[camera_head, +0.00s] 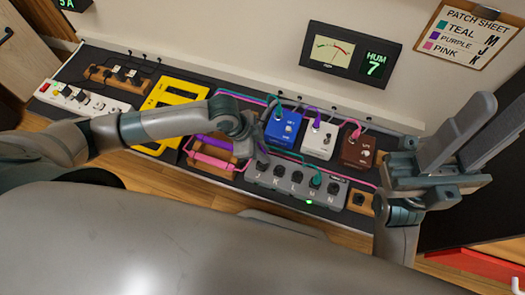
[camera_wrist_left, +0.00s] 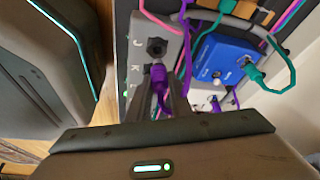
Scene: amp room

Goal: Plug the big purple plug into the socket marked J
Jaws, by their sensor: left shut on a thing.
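The grey socket strip (camera_head: 265,179) lies on the dark bench with its row of lettered sockets. In the left wrist view, the socket marked J (camera_wrist_left: 156,47) is black and empty. The purple plug (camera_wrist_left: 158,73) is just below it, beside the letter K, with its purple cord trailing down. My left gripper (camera_wrist_left: 172,98) is shut around the purple plug or its cord. I cannot tell whether the plug is seated in socket K or above it. In the head view my left gripper (camera_head: 260,152) is over the strip's left end. My right gripper (camera_head: 490,100) is raised at the right, open and empty.
A teal plug (camera_head: 316,180) sits in the strip. Blue (camera_head: 282,127), white (camera_head: 318,139) and brown (camera_head: 357,150) pedals stand behind it with cords. A patch sheet (camera_head: 466,33) hangs above.

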